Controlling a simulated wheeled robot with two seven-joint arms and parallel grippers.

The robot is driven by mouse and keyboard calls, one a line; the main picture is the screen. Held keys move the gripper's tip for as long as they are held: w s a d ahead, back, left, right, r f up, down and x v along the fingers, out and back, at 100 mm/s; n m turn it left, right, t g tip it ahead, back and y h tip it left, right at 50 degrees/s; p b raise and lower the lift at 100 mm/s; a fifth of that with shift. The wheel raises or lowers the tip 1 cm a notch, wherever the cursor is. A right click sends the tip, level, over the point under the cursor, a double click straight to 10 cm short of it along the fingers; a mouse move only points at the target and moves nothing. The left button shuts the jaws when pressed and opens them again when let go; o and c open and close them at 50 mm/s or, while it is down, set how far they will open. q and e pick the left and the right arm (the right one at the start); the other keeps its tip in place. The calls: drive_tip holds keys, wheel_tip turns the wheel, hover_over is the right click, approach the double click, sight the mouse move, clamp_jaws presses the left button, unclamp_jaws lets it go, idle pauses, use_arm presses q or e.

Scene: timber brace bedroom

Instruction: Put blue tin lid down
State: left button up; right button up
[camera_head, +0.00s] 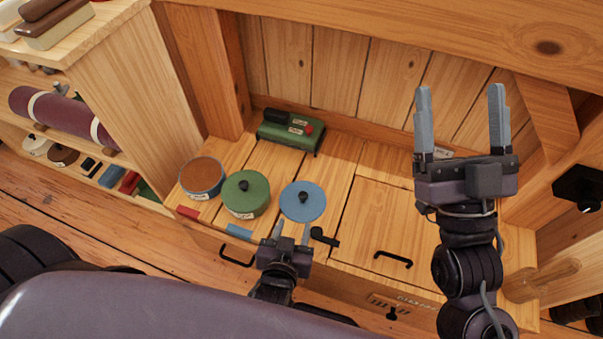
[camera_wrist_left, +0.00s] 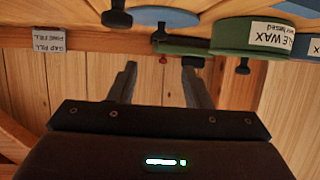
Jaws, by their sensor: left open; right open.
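The blue tin lid (camera_head: 305,210), a flat disc with a black knob, lies on the wooden bench top to the right of a green lidded tin (camera_head: 246,203). The lid also shows edge-on at the top of the left wrist view (camera_wrist_left: 180,17). An open blue tin with brown contents (camera_head: 203,177) stands left of the green tin. My left gripper (camera_head: 291,231) is open and empty, just in front of the lid; I cannot tell whether it touches it. My right gripper (camera_head: 460,98) is open and empty, raised over the right of the bench.
A green device with a red button (camera_head: 290,132) stands at the back of the bench. A blue patch (camera_head: 239,231) and a red patch (camera_head: 187,212) mark the front edge. A black handle (camera_head: 393,259) is on the right panel, which is mostly clear. Shelves stand at left.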

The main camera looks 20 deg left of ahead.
use_arm(q)
drive_tip(key=w+d+r+t+h, duration=0.25)
drive_tip(key=w+r, duration=0.35)
drive_tip(key=r, duration=0.5)
wheel_tip(320, 180, up, 28)
drive_tip(key=s+d+m+t+h, duration=0.1)
drive_tip(key=m+t+h, duration=0.5)
drive_tip(key=h, duration=0.4)
drive_tip(key=shift+s+d+t, duration=0.15)
drive_tip(key=shift+d+t, duration=0.2)
drive_tip(key=shift+t, duration=0.4)
drive_tip(key=shift+f+y, duration=0.1)
drive_tip(key=shift+y, duration=0.15)
